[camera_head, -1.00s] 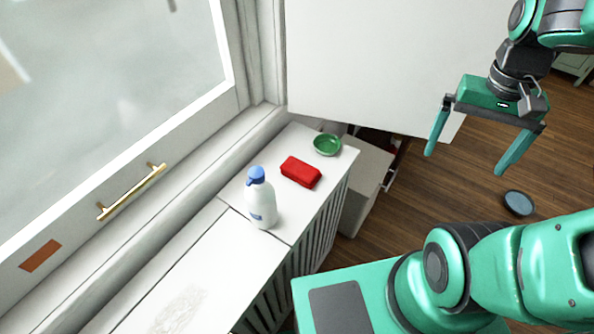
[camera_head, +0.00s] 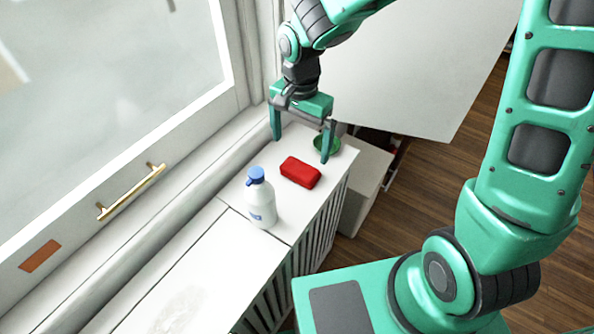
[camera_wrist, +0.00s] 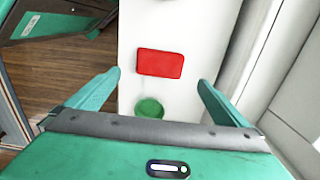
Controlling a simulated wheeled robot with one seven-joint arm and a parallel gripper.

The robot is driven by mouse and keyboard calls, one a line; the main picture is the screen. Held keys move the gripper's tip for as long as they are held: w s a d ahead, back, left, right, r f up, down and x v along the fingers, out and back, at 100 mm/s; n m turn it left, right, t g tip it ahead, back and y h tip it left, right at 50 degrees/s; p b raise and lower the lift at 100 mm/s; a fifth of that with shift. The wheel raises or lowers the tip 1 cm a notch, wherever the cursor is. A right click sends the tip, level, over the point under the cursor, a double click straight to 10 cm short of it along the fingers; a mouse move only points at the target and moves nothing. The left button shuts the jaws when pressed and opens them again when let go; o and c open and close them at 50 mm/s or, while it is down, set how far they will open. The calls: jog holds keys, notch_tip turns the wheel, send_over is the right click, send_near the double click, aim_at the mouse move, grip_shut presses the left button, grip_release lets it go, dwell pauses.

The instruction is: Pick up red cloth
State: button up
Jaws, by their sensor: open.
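The red cloth (camera_head: 301,172) is a small, block-like folded piece lying flat on the white ledge, between the bottle and the green bowl. It also shows whole in the wrist view (camera_wrist: 160,63), ahead of the fingertips. My gripper (camera_head: 299,150) is open and empty above the far end of the ledge, its two fingers pointing down. In the wrist view my gripper (camera_wrist: 158,84) has its fingers spread wider than the cloth, with nothing between them touching.
A white bottle with a blue cap (camera_head: 260,199) stands close to the cloth on the near side. A green bowl (camera_head: 327,145) sits behind it, partly hidden by a finger. The window frame (camera_head: 208,128) borders the white ledge (camera_head: 230,216) on the left.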

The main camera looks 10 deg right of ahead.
aim_at(300, 168)
notch_tip(300, 168, down, 10)
dwell(0.6)
jog(key=c, duration=0.9)
